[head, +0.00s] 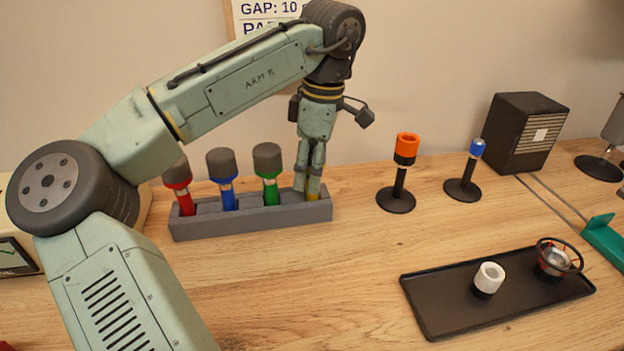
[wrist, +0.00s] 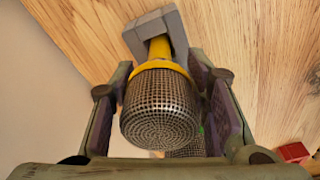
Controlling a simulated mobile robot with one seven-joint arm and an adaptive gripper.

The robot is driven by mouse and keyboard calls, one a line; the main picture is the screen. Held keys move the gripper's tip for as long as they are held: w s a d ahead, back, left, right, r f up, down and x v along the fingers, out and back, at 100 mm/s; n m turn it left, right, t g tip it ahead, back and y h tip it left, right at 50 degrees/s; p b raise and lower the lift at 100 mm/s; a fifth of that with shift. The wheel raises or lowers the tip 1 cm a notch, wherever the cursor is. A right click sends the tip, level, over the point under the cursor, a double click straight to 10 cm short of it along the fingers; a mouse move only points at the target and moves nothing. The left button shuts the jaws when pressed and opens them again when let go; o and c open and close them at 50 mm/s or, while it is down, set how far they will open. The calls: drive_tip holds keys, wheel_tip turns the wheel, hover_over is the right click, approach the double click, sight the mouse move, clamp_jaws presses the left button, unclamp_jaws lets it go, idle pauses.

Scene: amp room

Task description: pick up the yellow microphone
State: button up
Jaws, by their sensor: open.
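The yellow microphone stands upright at the right end of a grey rack (head: 250,222). In the head view only a little of its yellow body (head: 312,195) shows behind my fingers. In the wrist view its round mesh head and yellow collar (wrist: 160,110) fill the middle. My gripper (head: 311,185) points down over it from above. Its open fingers stand on either side of the mesh head, with the microphone between them. I cannot tell whether either finger touches it.
Red (head: 178,184), blue (head: 224,177) and green (head: 268,172) microphones stand in the same rack, the green one close to my gripper. To the right are an orange-topped stand (head: 404,160), a blue-topped stand (head: 469,170) and a black tray (head: 440,318). The table between rack and tray is clear.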

drive_tip(key=shift+a+f, duration=0.15)
drive_tip(key=shift+f, duration=1)
drive_tip(key=shift+c, duration=0.6)
clamp_jaws()
